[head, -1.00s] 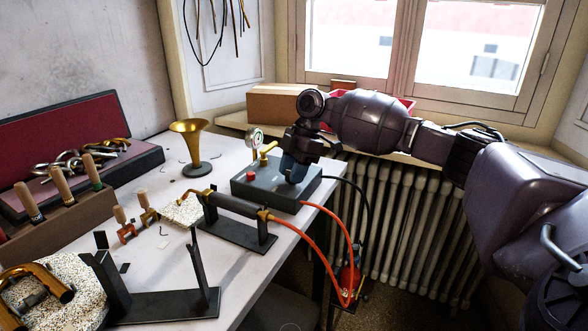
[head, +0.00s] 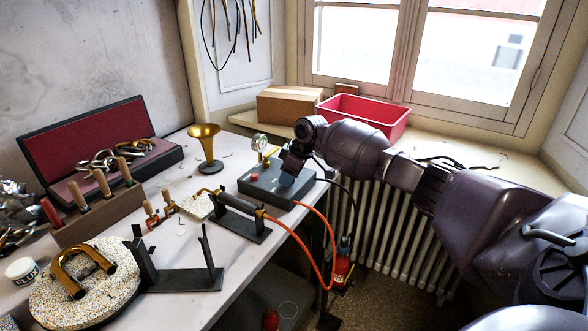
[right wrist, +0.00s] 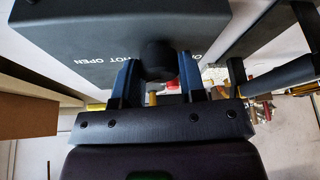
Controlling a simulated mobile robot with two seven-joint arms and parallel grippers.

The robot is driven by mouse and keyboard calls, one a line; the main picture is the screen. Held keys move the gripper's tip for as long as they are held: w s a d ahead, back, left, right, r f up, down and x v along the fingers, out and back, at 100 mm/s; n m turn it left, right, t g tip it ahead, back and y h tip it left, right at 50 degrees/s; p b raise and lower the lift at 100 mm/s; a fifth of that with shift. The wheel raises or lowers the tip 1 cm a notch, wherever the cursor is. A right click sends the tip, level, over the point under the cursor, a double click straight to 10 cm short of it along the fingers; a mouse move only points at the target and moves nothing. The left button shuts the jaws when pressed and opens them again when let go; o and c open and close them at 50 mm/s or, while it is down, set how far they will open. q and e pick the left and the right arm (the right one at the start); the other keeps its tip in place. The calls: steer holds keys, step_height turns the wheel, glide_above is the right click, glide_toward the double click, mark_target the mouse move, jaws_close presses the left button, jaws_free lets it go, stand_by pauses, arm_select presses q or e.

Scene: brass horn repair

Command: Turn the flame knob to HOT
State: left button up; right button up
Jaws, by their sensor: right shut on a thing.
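The dark grey control box (head: 262,190) sits near the table's right edge, with a red button and a gauge (head: 260,142). My right gripper (head: 289,176) is over the right part of the box, hiding the knob in the head view. In the right wrist view the round black flame knob (right wrist: 158,58) is between the two blue-black fingers of my right gripper (right wrist: 159,80), which is shut on it. White lettering on the box top (right wrist: 85,54) reads upside down, with "OPEN" legible. The knob's pointer cannot be made out. My left gripper is not in view.
A torch on a black stand (head: 240,222) lies in front of the box, with an orange hose (head: 325,275) hanging over the table edge. A brass bell (head: 205,142) stands behind left. A cardboard box (head: 288,105) and a red bin (head: 365,115) sit on the sill.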

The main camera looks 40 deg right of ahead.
steer(key=shift+r+m+p, duration=0.2)
steer(key=shift+m+p, duration=0.55)
steer(key=shift+m, duration=0.05)
steer(key=shift+f+h, duration=0.1)
steer(key=shift+h, duration=0.2)
steer(key=shift+f+m, duration=0.15)
steer(key=shift+m, duration=0.25)
steer(key=o, duration=0.9)
steer(key=shift+p, duration=0.3)
